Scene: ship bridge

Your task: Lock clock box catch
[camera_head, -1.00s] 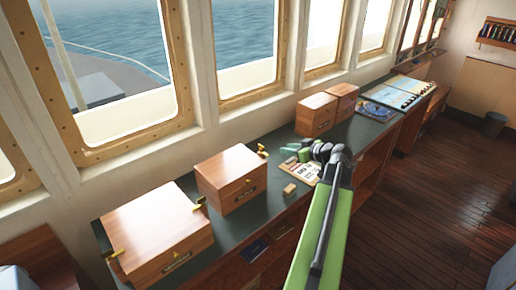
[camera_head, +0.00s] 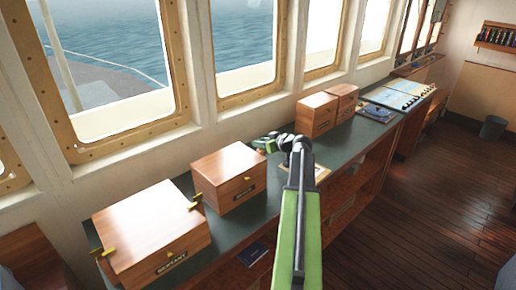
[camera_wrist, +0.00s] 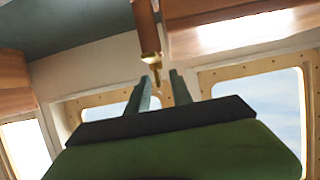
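A wooden box (camera_head: 228,165) with a small label I cannot clearly read stands in the middle of the desk. I cannot confirm it is the clock box. My gripper (camera_head: 262,144) is at its far right side and covers the spot where a brass catch showed earlier. In the wrist view a brass catch (camera_wrist: 150,58) hangs from a wooden edge, just beyond the fingertips and roughly in line with the gap between them. My gripper there (camera_wrist: 160,88) is open with nothing between its fingers. I cannot tell whether it touches the catch.
A box labelled SEXTANT (camera_head: 150,225) with brass catches stands at the near left. Two smaller wooden boxes (camera_head: 316,115) (camera_head: 343,97) stand farther along the green desk (camera_head: 238,222). Windows line the wall behind.

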